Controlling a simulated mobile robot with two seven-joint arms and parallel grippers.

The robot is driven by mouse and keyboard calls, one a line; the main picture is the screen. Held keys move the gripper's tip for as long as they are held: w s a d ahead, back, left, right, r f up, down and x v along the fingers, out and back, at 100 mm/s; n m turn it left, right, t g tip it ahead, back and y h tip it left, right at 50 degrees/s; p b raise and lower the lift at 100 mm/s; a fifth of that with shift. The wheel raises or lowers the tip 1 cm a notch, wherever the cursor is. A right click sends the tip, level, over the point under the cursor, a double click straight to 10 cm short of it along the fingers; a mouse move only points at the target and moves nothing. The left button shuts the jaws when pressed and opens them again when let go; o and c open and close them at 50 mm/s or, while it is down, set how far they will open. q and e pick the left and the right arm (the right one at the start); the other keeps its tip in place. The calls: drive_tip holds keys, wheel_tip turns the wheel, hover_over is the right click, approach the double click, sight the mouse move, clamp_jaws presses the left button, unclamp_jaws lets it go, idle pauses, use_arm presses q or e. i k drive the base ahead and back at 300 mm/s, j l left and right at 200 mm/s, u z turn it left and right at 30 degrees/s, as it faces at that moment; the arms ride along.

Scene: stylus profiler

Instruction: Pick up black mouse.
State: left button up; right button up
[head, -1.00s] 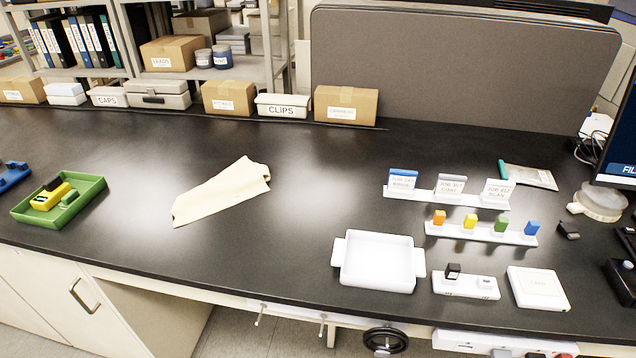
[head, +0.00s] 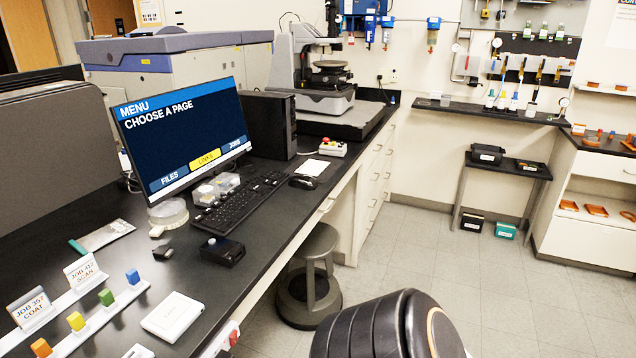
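The black mouse (head: 303,182) lies on the dark bench top in the head view, to the right of the black keyboard (head: 240,200) and close to the bench's front edge. Nothing covers it. One of my dark arm links (head: 385,328) shows at the bottom, well apart from the mouse. Neither of my grippers is in the picture.
A monitor (head: 180,130) showing a menu stands behind the keyboard. A black computer case (head: 268,124) and a button box (head: 332,147) are near the mouse. A black box (head: 222,251) sits nearer. A grey stool (head: 308,270) stands below the bench edge. Open floor (head: 440,260) lies right.

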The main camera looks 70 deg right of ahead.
sight(307, 182)
drive_tip(key=z, duration=2.3)
drive_tip(key=u, duration=0.85)
drive_tip(key=i+l+u, duration=0.1)
drive_tip(key=l+u, duration=1.2)
drive_tip(key=l, duration=0.45)
drive_tip(key=l+u, duration=0.1)
drive_tip(key=l, duration=0.3)
drive_tip(key=k+l, duration=0.15)
drive_tip(key=l, duration=0.2)
drive_tip(key=k+l+u, duration=0.15)
drive_tip(key=l, duration=0.2)
drive_tip(key=l+u, duration=0.1)
drive_tip(key=l, duration=0.3)
drive_tip(key=k+l, duration=0.15)
drive_tip(key=l, duration=0.2)
drive_tip(key=u, duration=0.05)
